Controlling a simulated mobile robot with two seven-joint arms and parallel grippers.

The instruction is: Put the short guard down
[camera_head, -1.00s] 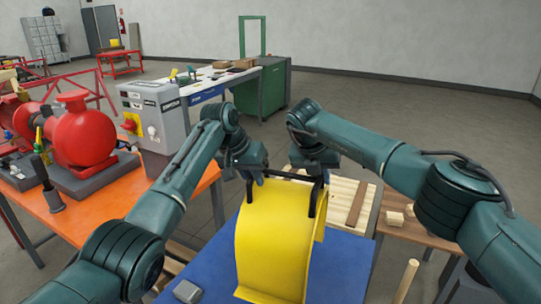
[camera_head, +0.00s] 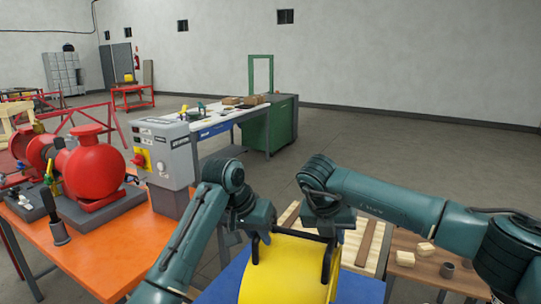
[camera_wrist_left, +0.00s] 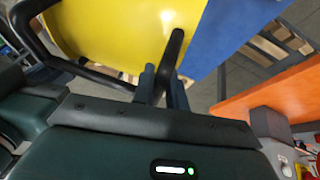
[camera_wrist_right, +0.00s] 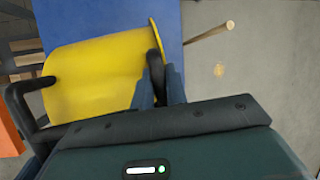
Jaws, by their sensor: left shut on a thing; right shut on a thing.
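The short guard (camera_head: 288,272) is a curved yellow cover with black bar handles. It is over the blue surface (camera_head: 352,287) at the bottom middle of the head view, its lower part cut off by the frame. My left gripper (camera_head: 262,236) is shut on a black handle at its left side. My right gripper (camera_head: 335,234) is shut on the black handle at its right side. The guard shows in the left wrist view (camera_wrist_left: 120,32) and the right wrist view (camera_wrist_right: 95,75), with blue surface beside it. I cannot tell whether the guard touches the blue surface.
An orange table (camera_head: 105,250) with a red pump (camera_head: 92,170) and a grey control box (camera_head: 165,150) stands at the left. A wooden table (camera_head: 440,262) with small blocks is at the right. Wooden slats (camera_head: 368,240) lie beyond the blue surface. A workbench (camera_head: 225,118) stands farther back.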

